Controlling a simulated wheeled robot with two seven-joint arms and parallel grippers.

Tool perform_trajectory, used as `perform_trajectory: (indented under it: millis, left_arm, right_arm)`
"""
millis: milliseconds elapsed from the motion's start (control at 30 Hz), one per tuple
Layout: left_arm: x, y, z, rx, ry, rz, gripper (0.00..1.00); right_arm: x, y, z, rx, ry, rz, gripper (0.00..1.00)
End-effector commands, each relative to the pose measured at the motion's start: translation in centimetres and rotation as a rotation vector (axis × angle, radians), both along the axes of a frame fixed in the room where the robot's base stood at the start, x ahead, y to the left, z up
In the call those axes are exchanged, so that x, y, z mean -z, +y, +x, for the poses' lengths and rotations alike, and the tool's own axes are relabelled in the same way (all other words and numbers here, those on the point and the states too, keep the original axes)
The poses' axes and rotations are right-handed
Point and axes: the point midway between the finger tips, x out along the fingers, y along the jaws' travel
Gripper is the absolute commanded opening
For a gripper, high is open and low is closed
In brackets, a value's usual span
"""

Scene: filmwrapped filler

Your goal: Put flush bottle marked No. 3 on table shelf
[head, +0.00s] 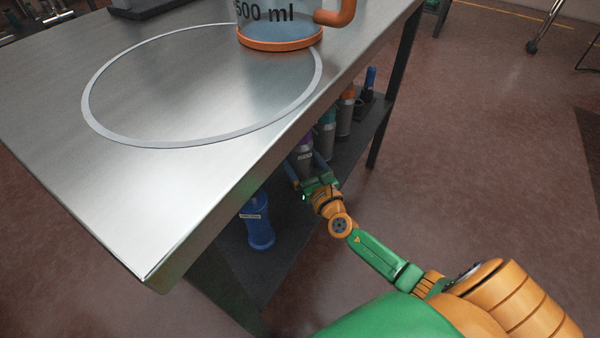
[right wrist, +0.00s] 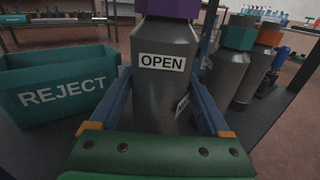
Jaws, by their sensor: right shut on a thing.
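My right gripper (head: 303,174) reaches under the steel table's edge. It is shut on a grey bottle with a purple cap (head: 304,153); its fingers lie on both sides of it. In the right wrist view this upright bottle (right wrist: 165,85) has a white label reading OPEN; no No. 3 shows on it. The dark table shelf (head: 287,235) lies below the tabletop. A blue bottle (head: 259,222) stands on its near part, with a label too small to read. I cannot tell whether the held bottle touches the shelf. My left gripper is not in view.
A teal REJECT bin (right wrist: 60,85) stands left of the held bottle. Grey bottles with a teal cap (right wrist: 233,65) and an orange cap (right wrist: 262,65) stand to the right. The steel tabletop (head: 60,100) holds a 500 ml jug (head: 280,42) and overhangs the shelf. A table leg (head: 377,140) is beyond.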

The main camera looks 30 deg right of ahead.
Motion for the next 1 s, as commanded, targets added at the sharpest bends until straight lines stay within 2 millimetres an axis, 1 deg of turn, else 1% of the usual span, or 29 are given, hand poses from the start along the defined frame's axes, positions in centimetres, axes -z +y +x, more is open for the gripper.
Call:
perform_trajectory:
  millis: [33, 133, 200, 300, 500, 533, 567, 600, 867, 967, 1000]
  left_arm:
    - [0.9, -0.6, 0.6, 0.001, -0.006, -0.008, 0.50]
    - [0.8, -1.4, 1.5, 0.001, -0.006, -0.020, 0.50]
    - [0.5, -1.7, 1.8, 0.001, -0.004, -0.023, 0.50]
    - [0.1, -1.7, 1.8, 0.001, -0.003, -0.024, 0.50]
    - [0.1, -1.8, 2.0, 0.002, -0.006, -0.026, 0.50]
    - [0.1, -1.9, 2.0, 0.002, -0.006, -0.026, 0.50]
    - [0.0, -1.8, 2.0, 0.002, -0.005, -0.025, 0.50]
    - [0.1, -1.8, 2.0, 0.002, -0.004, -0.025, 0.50]
    - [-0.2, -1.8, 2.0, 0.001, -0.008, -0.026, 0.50]
    - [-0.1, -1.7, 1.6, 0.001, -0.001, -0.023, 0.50]
    - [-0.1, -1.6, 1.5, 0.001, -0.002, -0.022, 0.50]
  right_arm:
    - [1.6, 0.0, 0.0, 0.001, -0.001, -0.001, 0.00]
    - [2.9, 0.0, 0.0, 0.000, -0.001, -0.002, 0.00]
    - [3.1, 0.0, -0.1, 0.001, -0.001, 0.000, 0.00]
    - [2.9, 0.0, -0.1, 0.001, -0.001, 0.000, 0.00]
    - [3.1, 0.0, -0.1, 0.001, -0.002, 0.000, 0.00]
    - [3.2, 0.0, -0.1, 0.000, 0.002, 0.000, 0.86]
    - [3.1, 0.0, -0.1, 0.000, 0.002, 0.000, 0.94]
    - [3.1, 0.0, -0.1, 0.000, 0.001, 0.000, 1.00]
    - [2.9, 0.0, -0.1, 0.000, 0.001, 0.000, 1.00]
    - [2.9, 0.0, -1.5, 0.000, 0.003, -0.002, 1.00]
    - [2.9, 0.1, -2.3, -0.001, 0.004, -0.002, 1.00]
